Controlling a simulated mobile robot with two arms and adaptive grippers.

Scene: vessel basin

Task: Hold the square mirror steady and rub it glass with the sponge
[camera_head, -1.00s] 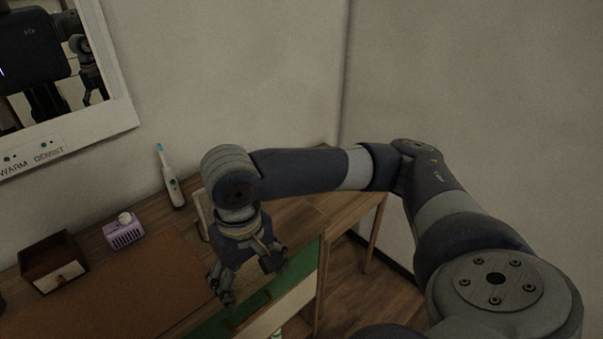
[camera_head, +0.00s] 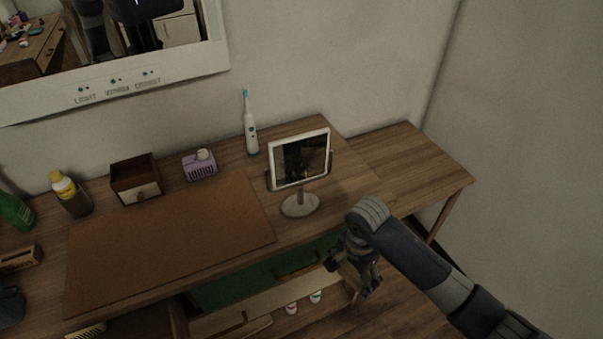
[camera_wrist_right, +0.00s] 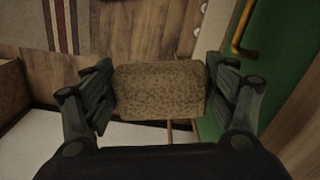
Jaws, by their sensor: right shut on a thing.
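The square mirror (camera_head: 300,160) has a white frame and stands upright on a round base (camera_head: 300,205) near the right part of the desk. Its dark glass faces me. My right gripper (camera_head: 352,268) is in front of the desk's edge, below and to the right of the mirror, apart from it. In the right wrist view, the gripper (camera_wrist_right: 160,92) is shut on a brown speckled sponge (camera_wrist_right: 160,90), one finger at each end. The left gripper is out of view.
The wooden desk (camera_head: 350,195) carries a brown mat (camera_head: 170,235), an electric toothbrush (camera_head: 250,125), a purple soap holder (camera_head: 199,167), a small drawer box (camera_head: 136,180) and a yellow-capped bottle (camera_head: 70,193). A green drawer (camera_head: 240,285) is below. A wall mirror (camera_head: 120,95) hangs behind.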

